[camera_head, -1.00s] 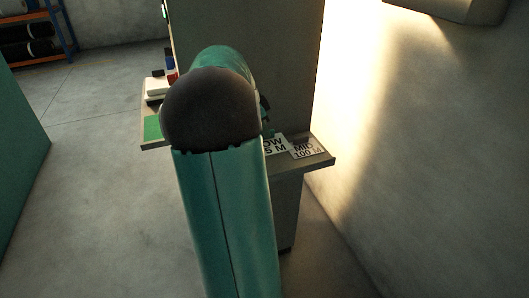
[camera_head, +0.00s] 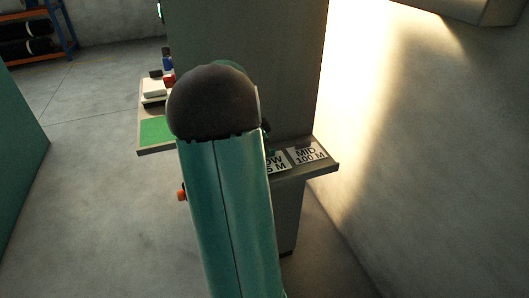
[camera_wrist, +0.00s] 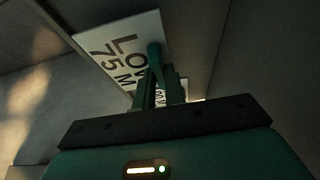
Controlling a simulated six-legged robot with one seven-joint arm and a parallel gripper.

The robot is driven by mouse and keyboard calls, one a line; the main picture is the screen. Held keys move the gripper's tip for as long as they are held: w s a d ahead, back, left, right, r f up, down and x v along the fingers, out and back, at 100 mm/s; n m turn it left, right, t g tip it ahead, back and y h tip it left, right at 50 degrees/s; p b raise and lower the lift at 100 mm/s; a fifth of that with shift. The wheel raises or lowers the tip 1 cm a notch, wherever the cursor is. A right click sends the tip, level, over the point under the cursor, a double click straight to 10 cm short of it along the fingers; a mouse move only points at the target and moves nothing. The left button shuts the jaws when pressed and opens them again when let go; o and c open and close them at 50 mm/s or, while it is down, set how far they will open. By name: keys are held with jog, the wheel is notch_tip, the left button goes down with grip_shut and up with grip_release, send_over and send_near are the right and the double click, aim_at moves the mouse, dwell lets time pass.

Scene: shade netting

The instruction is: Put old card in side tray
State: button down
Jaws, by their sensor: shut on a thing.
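A white card reading "LOW 75 M" (camera_wrist: 118,52) is close to my gripper (camera_wrist: 160,72) in the wrist view, and the fingers overlap its right edge. My gripper appears shut on this card. Part of the card (camera_head: 273,163) also shows in the head view beside my arm, low over the right part of the grey shelf; I cannot tell whether it touches the shelf. A second white card, "MID 100 M" (camera_head: 309,156), lies to its right on the shelf. My arm hides the gripper's tips in the head view. I cannot pick out the side tray for certain.
The grey shelf (camera_head: 326,168) juts from a tall grey cabinet (camera_head: 245,55). A green pad (camera_head: 156,131) and small red, blue and white items lie at its left end. A concrete wall (camera_head: 430,140) stands at the right.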

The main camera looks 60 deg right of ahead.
jog(key=shift+f, duration=1)
jog(key=c, duration=1.5)
grip_release()
jog(key=shift+f, duration=0.1)
